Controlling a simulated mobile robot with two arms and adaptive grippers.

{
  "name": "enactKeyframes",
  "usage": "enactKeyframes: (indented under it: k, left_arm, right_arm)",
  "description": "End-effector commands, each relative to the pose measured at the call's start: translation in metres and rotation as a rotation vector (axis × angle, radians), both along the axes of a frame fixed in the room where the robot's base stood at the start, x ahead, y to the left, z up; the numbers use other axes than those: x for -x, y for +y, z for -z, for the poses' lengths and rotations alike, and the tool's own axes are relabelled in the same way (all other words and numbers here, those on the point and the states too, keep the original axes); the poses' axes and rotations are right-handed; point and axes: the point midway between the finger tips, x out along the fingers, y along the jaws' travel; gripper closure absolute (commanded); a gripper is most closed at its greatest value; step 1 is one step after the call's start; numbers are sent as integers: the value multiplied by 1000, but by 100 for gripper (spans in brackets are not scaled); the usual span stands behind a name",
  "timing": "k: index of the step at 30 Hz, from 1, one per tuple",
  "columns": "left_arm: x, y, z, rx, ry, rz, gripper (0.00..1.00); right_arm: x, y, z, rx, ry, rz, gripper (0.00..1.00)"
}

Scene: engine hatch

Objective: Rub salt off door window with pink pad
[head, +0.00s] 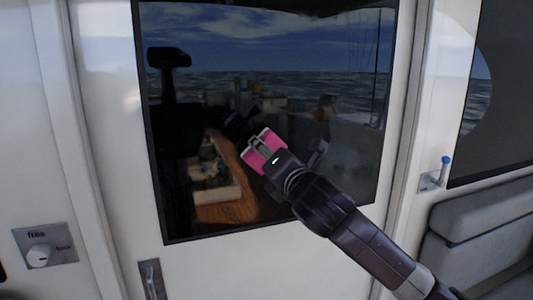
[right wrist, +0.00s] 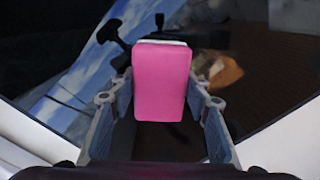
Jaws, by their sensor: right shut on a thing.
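The door window (head: 330,195) is a large dark pane in the white door, reflecting sea, sky and a deck. I cannot make out distinct salt marks on it. My right gripper (head: 263,148) is shut on the pink pad (head: 252,159), in front of the lower middle of the pane. In the right wrist view the pink pad (right wrist: 161,85) sits between the two fingers, with a pale layer along its far edge. Whether the pad touches the glass cannot be told. My left gripper is in neither view.
The white door (head: 105,130) has a handle (head: 151,280) at lower left. A panel with a round knob (head: 38,256) is at far left. A blue-tipped lever (head: 444,165) and a grey cushioned seat (head: 480,225) are at right.

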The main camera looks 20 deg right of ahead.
Motion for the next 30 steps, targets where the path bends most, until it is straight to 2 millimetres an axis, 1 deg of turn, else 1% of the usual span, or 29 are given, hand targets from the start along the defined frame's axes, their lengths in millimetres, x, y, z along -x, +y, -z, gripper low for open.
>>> enactKeyframes:
  k: [30]
  left_arm:
    - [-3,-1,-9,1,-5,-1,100]
  right_arm:
    - [-20,1,-1,0,-1,0,76]
